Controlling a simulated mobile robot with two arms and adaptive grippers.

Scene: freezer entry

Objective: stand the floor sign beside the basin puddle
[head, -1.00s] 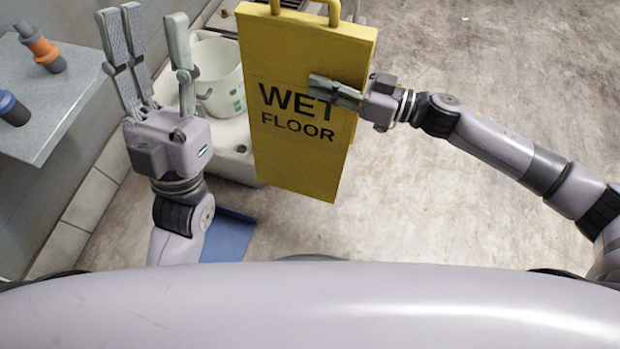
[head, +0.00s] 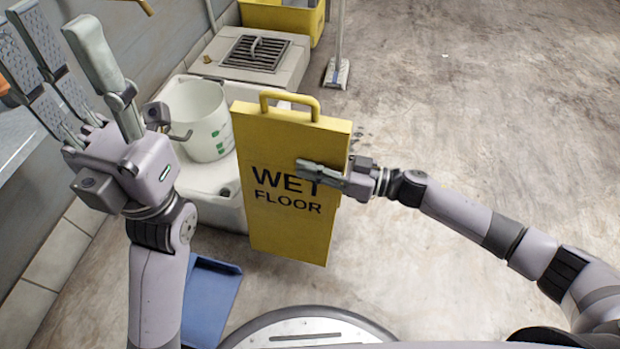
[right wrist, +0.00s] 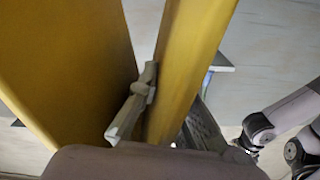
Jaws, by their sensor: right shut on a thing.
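The yellow floor sign (head: 290,228), lettered WET FLOOR, is upright and slightly tilted in the head view. My right gripper (head: 312,170) is shut on its right edge, one finger across the front face. The sign's panel (right wrist: 190,60) also shows in the right wrist view, with a finger between two yellow panels. I cannot tell whether its lower edge touches the floor. The white basin (head: 222,208) is behind and left of the sign, partly hidden. My left gripper (head: 75,75) is open and empty.
A white bucket (head: 197,125) stands in the basin. A blue tray-like object (head: 208,300) lies on the floor at lower left. Behind are a floor grate (head: 255,52), a yellow container (head: 280,16) and a squeegee-like tool (head: 336,74). The floor at right is clear.

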